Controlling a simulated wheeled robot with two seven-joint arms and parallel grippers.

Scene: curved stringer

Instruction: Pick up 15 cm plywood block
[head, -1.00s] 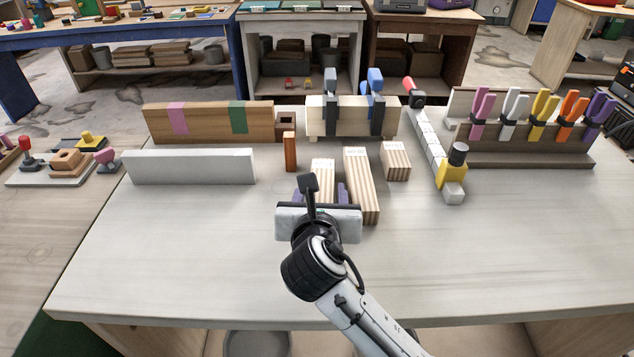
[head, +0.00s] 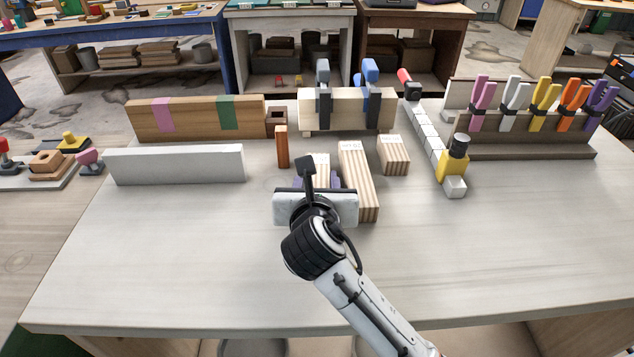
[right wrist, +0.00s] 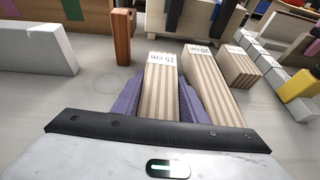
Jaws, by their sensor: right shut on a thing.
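The 15 cm plywood block (right wrist: 163,85) is striped and has its label facing up in the right wrist view. In the head view its far part (head: 321,166) shows beyond my right gripper, which hides the rest. My right gripper (right wrist: 163,102) is shut on it, with purple fingers against its left and right sides. The 20 cm plywood block (head: 357,180) lies just to the right, close beside the right finger. A shorter plywood block (head: 393,155) lies farther right. My left gripper is not in view.
A small reddish-brown upright block (head: 281,147) stands just beyond on the left. A white bar (head: 175,164) lies farther left. Clamps grip a pale wood form (head: 345,110) at the back, and a rack of coloured clamps (head: 520,145) stands right. The table front is clear.

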